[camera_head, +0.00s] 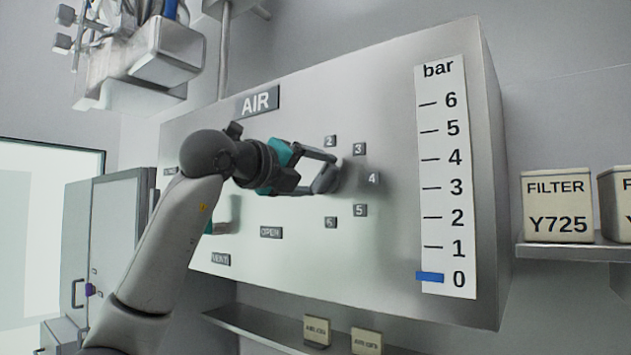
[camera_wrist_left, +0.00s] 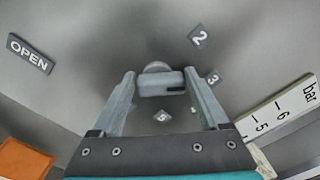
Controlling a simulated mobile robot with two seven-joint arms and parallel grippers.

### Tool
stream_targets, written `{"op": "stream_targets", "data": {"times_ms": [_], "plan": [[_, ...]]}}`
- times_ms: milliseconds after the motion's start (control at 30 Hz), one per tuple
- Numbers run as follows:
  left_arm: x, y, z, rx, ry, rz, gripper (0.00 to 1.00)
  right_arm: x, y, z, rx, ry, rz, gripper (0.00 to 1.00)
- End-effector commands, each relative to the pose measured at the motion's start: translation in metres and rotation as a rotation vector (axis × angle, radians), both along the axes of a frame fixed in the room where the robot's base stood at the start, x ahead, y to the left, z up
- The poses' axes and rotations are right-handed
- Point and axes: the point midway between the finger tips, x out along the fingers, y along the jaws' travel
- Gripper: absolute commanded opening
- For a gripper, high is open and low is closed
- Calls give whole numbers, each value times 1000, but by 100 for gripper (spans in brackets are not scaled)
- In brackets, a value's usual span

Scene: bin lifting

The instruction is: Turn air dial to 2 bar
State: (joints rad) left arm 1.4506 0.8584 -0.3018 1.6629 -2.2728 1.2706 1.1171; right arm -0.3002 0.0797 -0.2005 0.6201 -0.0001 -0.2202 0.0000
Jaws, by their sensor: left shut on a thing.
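The air dial (camera_head: 327,180) is a small grey knob on the grey AIR panel (camera_head: 380,250), ringed by number plates 2 to 6. My left gripper (camera_head: 325,176) is shut on it; in the left wrist view its two fingers (camera_wrist_left: 160,82) stand on either side of the knob's bar (camera_wrist_left: 152,84). A dark slot marks the bar's right end, roughly toward plates 3 and 4; the exact setting is hard to tell. The bar scale (camera_head: 443,170) runs from 0 to 6, and its blue marker (camera_head: 430,277) sits at 0. My right gripper is not seen.
An OPEN plate (camera_head: 271,232) and a VENT plate (camera_head: 221,259) are on the panel's lower left. Filter boxes (camera_head: 557,207) stand on a shelf at the right. A lower shelf (camera_head: 262,327) holds small boxes. Equipment (camera_head: 140,65) hangs at the upper left.

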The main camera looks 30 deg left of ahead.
Motion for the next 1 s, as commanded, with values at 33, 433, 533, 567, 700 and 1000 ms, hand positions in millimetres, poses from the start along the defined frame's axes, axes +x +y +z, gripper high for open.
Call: {"op": "stream_targets", "data": {"times_ms": [33,433,533,567,700,1000], "plan": [[-1,1,0,-47,0,0,22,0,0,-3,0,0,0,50],[0,4,-2,-414,27,1,22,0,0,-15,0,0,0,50],[0,5,-3,-491,34,2,22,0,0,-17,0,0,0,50],[0,5,-3,-512,36,2,22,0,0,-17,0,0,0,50],[0,6,-4,-599,41,2,22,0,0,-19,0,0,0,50],[0,6,-4,-702,50,3,22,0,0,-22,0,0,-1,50]]}}
